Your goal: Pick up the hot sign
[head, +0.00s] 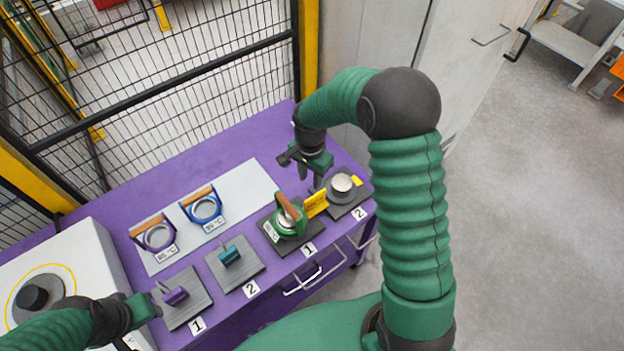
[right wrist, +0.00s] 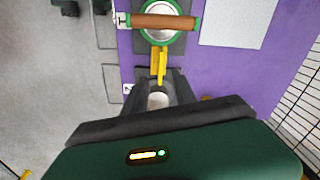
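The yellow hot sign (head: 315,204) stands on the purple table between the green-framed device with a wooden handle (head: 289,218) and the round silver-topped knob (head: 341,183). In the right wrist view the sign (right wrist: 158,65) shows from above as two thin yellow strips ahead of the gripper. My right gripper (head: 311,178) is above the table, just behind the sign and apart from it. Its fingers look spread and empty. My left gripper (head: 150,305) is at the lower left, near the purple block (head: 176,296); its fingers are hard to make out.
Two handled rings, purple (head: 158,237) and blue (head: 205,208), sit on a light plate. A teal block (head: 229,256) sits on a grey pad. A white machine (head: 85,265) is at left. Black mesh fencing (head: 170,90) stands behind.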

